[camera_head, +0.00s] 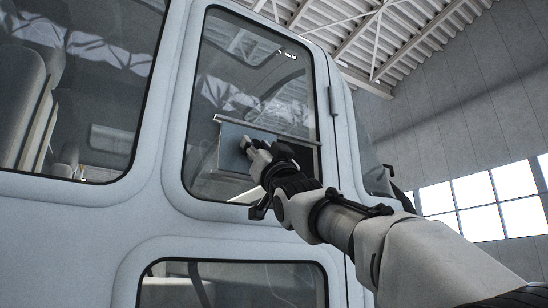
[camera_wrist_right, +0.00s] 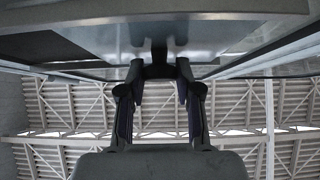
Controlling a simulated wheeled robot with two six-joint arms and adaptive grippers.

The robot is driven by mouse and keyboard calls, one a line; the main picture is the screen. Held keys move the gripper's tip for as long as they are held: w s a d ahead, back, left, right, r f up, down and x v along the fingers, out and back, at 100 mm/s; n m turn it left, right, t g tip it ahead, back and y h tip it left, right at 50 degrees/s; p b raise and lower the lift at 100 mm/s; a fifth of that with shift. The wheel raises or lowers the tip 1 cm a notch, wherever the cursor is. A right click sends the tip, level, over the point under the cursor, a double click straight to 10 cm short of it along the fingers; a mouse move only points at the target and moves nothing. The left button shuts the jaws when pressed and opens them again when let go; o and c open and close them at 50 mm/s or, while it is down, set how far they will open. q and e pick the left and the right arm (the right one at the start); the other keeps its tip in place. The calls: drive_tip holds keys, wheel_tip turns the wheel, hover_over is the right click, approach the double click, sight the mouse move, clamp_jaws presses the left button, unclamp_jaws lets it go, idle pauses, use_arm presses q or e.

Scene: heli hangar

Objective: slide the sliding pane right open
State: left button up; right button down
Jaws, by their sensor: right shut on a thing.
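The sliding pane (camera_head: 230,148) is a grey-blue panel low in the helicopter door window, under a thin light rail (camera_head: 265,132). My right gripper (camera_head: 246,146) reaches up from the lower right to the pane's face. In the right wrist view, its two fingers (camera_wrist_right: 159,72) are closed on a small dark part, seemingly the pane's handle (camera_wrist_right: 158,58). The fingers hide most of this handle. To the right of the pane, under the rail, a dark area (camera_head: 305,158) shows, partly hidden by my gripper. My left gripper is not in view.
The white door frame (camera_head: 172,150) surrounds the window, with a hinge (camera_head: 332,100) on its right side. Another window (camera_head: 80,80) lies to the left and a lower one (camera_head: 235,285) below. Hangar wall and bright windows (camera_head: 490,200) stand far to the right.

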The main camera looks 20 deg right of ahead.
drive_tip(key=shift+w+f, duration=0.1)
drive_tip(key=shift+f, duration=0.1)
drive_tip(key=c, duration=0.8)
unclamp_jaws()
drive_tip(key=shift+a, duration=0.1)
drive_tip(key=shift+a+r, duration=0.1)
drive_tip(key=shift+a, duration=0.15)
drive_tip(key=shift+d, duration=0.1)
